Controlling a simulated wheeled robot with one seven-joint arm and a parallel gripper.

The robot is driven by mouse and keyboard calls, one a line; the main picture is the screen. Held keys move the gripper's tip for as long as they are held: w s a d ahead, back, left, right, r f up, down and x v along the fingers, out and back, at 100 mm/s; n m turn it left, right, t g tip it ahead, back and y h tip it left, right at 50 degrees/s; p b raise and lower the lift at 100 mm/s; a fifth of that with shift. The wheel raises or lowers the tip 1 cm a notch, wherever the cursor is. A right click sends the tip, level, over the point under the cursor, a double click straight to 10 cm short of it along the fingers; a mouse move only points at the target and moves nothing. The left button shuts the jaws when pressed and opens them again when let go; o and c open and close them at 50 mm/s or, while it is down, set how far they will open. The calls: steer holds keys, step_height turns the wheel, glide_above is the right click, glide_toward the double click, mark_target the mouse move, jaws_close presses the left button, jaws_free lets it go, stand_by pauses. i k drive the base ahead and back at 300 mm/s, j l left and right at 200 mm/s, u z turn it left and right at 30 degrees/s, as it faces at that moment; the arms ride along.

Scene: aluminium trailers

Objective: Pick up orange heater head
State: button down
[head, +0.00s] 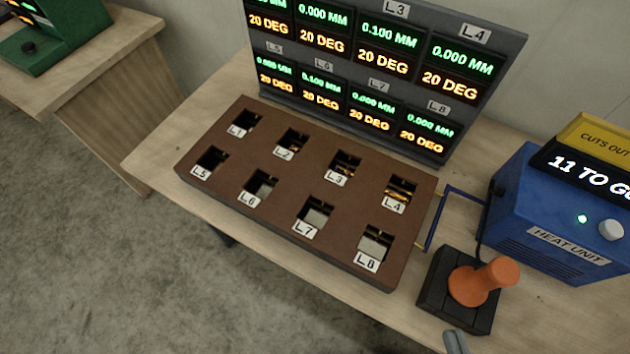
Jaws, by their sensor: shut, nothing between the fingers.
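The orange heater head (484,283) rests on a black square stand (437,293) at the lower right of the table in the head view. Its rounded handle end points up and to the right. The tip of my gripper (456,342) shows as a small grey piece at the bottom edge, just in front of the stand and apart from the heater head. It is shut and empty. The rest of my gripper is out of frame.
A blue heat unit (567,243) stands behind and right of the stand. A brown block (270,182) with labelled slots L1 to L8 lies to the left, with a blue bracket (440,215) at its right end. A display panel (393,78) stands behind. Another table (120,65) is at upper left.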

mark_target(470, 286)
steer(key=k+j+z, duration=0.1)
steer(key=k+z, duration=0.15)
steer(key=z, duration=0.25)
steer(key=k+z, duration=0.2)
steer(key=z, duration=0.3)
